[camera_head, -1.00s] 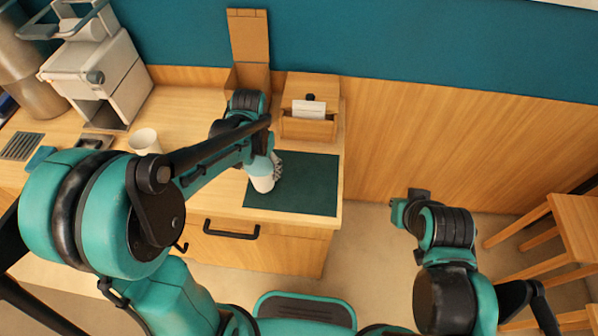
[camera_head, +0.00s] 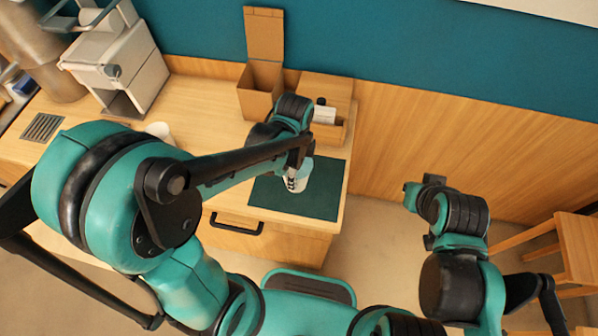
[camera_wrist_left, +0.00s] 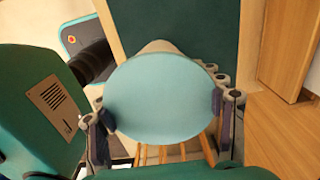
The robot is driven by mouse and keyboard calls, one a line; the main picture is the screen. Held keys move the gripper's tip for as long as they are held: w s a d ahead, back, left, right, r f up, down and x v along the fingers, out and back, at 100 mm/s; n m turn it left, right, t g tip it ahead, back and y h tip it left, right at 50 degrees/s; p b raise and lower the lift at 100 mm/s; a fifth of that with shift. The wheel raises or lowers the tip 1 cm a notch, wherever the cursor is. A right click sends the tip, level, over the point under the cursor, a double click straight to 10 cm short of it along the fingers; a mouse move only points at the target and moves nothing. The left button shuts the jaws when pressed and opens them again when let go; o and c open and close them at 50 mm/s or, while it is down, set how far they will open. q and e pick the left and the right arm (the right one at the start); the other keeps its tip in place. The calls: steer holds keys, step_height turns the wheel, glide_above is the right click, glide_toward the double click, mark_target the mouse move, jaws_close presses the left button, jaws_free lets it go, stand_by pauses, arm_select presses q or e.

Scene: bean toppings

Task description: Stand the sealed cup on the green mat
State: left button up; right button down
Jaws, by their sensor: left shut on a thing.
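The sealed cup (camera_head: 297,183) is white with a pale blue lid. My left gripper (camera_head: 300,166) is shut on it over the green mat (camera_head: 265,199). In the left wrist view the round pale blue lid (camera_wrist_left: 165,98) fills the middle, with the left gripper's fingers (camera_wrist_left: 160,108) pressed on both sides of the cup. The dark green mat (camera_wrist_left: 190,25) shows beyond it. I cannot tell whether the cup's base touches the mat. My right gripper (camera_head: 422,188) is empty over the floor to the right of the counter; its fingers are too small to read.
A wooden box with a card (camera_head: 326,112) stands behind the mat, beside an open cardboard box (camera_head: 262,90). A white cup (camera_head: 158,131) and a coffee machine (camera_head: 115,65) are at the left. The counter's right edge lies just past the mat.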

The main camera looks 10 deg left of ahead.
mark_target(299, 170)
arm_select(q)
steer(key=w+f, duration=0.1)
steer(key=f, duration=0.1)
steer(key=w+f+b, duration=0.1)
steer(key=f, duration=0.1)
steer(key=w+f+b, duration=0.1)
steer(key=w+f, duration=0.1)
steer(key=shift+w+f, duration=0.15)
steer(key=shift+f, duration=0.2)
steer(key=shift+f, duration=0.1)
steer(key=o, duration=1.6)
